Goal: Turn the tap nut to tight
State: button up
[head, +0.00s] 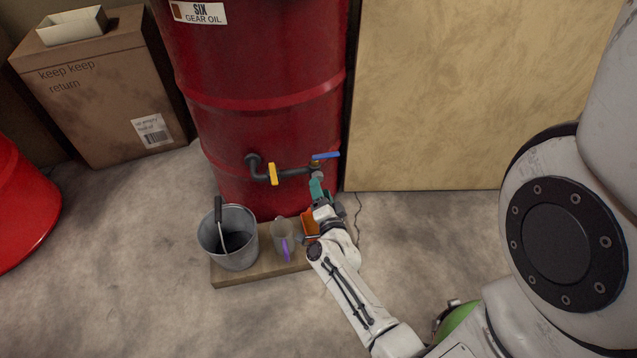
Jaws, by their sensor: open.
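A dark pipe (292,172) comes out of the front of the red drum (262,125) and runs right to a tap with a blue lever (326,155). A small brass-coloured part (315,164) sits just under the lever; I cannot tell for sure whether it is the tap nut. A yellow handle (273,174) stands upright on the pipe to the left. My gripper (318,187), teal near its tip, is open right below the tap. It hides the tap's lower part, and I cannot tell whether it touches it.
A wooden board (228,280) on the floor bears a metal bucket (229,240), a grey mug (283,234) with a purple handle and an orange container (311,226) partly behind my arm. A cardboard box (95,95) stands left. A tan panel (480,90) stands right.

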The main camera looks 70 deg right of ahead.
jog(key=p+v, duration=0.1)
jog(key=v, duration=0.5)
jog(key=shift+s+a, duration=0.3)
jog(key=shift+w, duration=0.1)
